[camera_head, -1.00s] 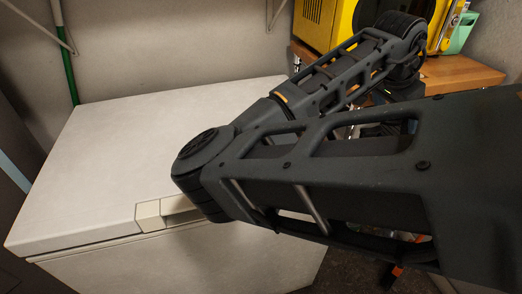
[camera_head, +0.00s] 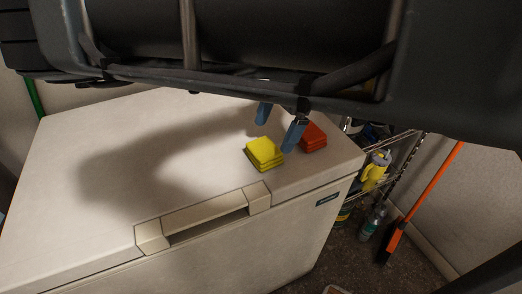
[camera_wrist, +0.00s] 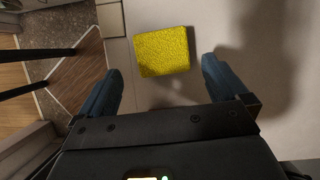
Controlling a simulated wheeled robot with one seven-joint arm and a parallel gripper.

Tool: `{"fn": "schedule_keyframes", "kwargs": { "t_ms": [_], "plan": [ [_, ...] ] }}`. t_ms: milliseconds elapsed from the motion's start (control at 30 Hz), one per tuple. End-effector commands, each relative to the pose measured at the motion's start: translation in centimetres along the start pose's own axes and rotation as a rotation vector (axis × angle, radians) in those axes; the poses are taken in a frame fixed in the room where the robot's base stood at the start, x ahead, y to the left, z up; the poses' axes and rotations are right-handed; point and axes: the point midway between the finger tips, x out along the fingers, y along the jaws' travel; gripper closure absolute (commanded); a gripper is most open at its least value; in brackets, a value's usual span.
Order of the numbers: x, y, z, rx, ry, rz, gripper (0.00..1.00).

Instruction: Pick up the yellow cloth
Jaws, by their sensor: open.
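The yellow cloth (camera_head: 264,153) is a folded, stacked square on the white lid of the chest freezer (camera_head: 120,165), near its front right. It also shows in the wrist view (camera_wrist: 162,52), lying flat just beyond the fingertips and between their lines. My gripper (camera_head: 277,132) is open and empty, with two blue fingers pointing down above the lid close to the yellow cloth. The fingers also frame the cloth from both sides in the wrist view (camera_wrist: 161,68). I cannot tell whether a finger touches it.
A folded red cloth (camera_head: 313,136) lies close by on the right. The freezer handle (camera_head: 200,216) runs along the front edge. A wire shelf with a yellow bottle (camera_head: 376,170) and an orange-handled broom (camera_head: 428,200) stand at the right. The lid's left side is clear.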

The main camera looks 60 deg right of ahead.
Motion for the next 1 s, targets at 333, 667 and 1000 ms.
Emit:
{"fn": "schedule_keyframes", "kwargs": {
  "t_ms": [333,667,1000],
  "plan": [
    [4.4,-0.1,0.3,-0.002,0.001,0.001,0.00],
    [5.0,-0.1,0.3,-0.001,0.002,-0.001,0.01],
    [5.0,-0.1,0.2,-0.001,0.002,-0.001,0.33]
  ]
}}
